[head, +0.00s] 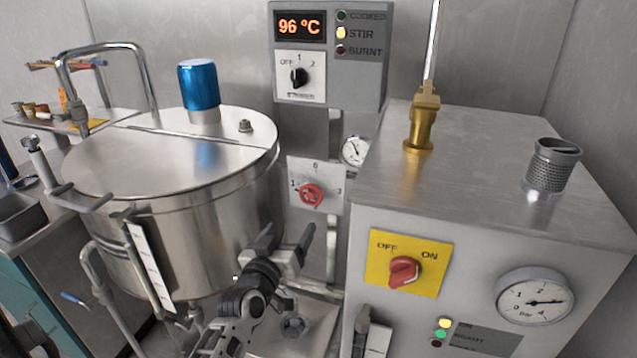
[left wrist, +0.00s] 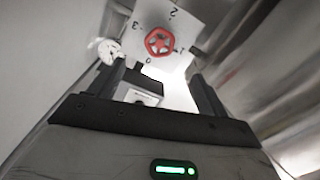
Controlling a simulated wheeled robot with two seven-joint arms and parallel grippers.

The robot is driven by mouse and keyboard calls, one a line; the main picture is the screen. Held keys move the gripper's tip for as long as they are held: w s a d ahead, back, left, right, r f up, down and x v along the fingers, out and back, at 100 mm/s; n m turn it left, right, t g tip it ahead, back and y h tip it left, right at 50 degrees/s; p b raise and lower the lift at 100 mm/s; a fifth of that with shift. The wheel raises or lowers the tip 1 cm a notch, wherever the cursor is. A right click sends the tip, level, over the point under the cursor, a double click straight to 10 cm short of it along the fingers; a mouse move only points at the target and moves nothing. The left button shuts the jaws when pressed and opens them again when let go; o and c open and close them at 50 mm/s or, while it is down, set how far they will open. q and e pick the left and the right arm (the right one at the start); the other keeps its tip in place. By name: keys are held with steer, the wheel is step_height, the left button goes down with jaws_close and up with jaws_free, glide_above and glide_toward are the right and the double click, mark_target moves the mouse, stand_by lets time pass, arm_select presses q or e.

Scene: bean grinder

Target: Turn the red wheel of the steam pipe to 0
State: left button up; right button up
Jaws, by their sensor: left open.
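The red wheel (head: 311,195) sits on a pale square dial plate (head: 326,172) on the steam pipe, between the tank and the boiler box. In the left wrist view the wheel (left wrist: 159,42) shows whole, on its plate marked 0, 1, 2 and 3, which appears upside down. I cannot read which number the wheel points to. My left gripper (head: 289,236) is open and empty, just below and in front of the wheel, apart from it. In the left wrist view its two fingers (left wrist: 158,84) stand spread below the wheel. My right gripper is not in view.
The steel tank (head: 190,235) stands close on the left. The boiler box (head: 470,195), with a red OFF/ON knob (head: 404,271) and a gauge (head: 534,296), stands close on the right. A small gauge (head: 355,151) is beside the pipe. The control panel (head: 331,70) reads 96 °C.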

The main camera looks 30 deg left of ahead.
mark_target(310, 197)
arm_select(q)
steer(key=b+x, duration=0.7)
steer(key=x, duration=0.6)
steer(key=shift+w+f, duration=0.1)
steer(key=shift+w, duration=0.3)
steer(key=shift+w+a, duration=0.15)
steer(key=shift+w, duration=0.3)
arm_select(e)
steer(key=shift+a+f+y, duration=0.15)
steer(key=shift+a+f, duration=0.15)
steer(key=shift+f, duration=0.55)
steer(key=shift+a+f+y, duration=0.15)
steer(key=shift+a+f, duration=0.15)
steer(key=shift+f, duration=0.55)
arm_select(q)
steer(key=c, duration=1)
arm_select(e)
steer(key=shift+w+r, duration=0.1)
